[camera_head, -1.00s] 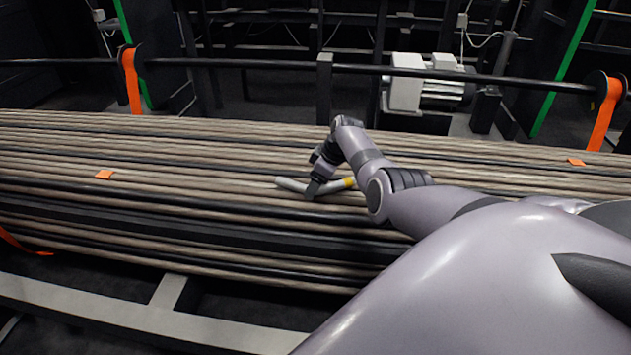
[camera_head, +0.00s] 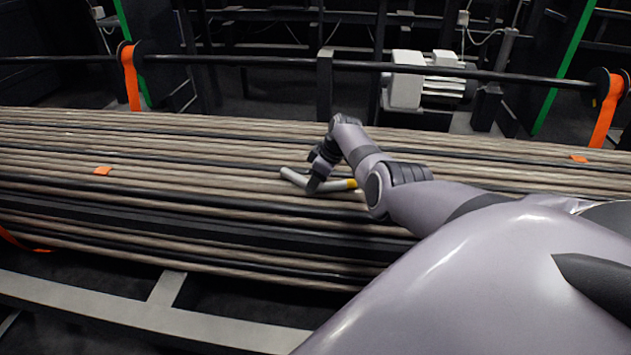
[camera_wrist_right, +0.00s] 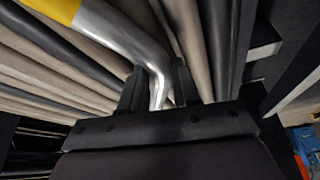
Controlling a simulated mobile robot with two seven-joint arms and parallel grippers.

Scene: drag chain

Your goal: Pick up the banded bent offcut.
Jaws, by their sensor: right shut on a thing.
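The banded bent offcut is a silvery bent tube (camera_head: 335,185) with a yellow band at its right end, over the slatted bed of the conveyor. My right gripper (camera_head: 314,187) is shut on it near the bend, reaching from above. In the right wrist view the offcut (camera_wrist_right: 128,37) passes between the two dark fingers of my right gripper (camera_wrist_right: 158,90), with its yellow band at the upper left. Whether the tube touches the slats or is slightly above them I cannot tell. My left gripper is not in view.
The long brown and black slats (camera_head: 200,150) fill the middle of the view. A small orange tag (camera_head: 103,171) lies on them at left, another (camera_head: 578,158) at right. A dark rail (camera_head: 230,61) with orange straps (camera_head: 131,78) runs behind, before a white motor unit (camera_head: 407,80).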

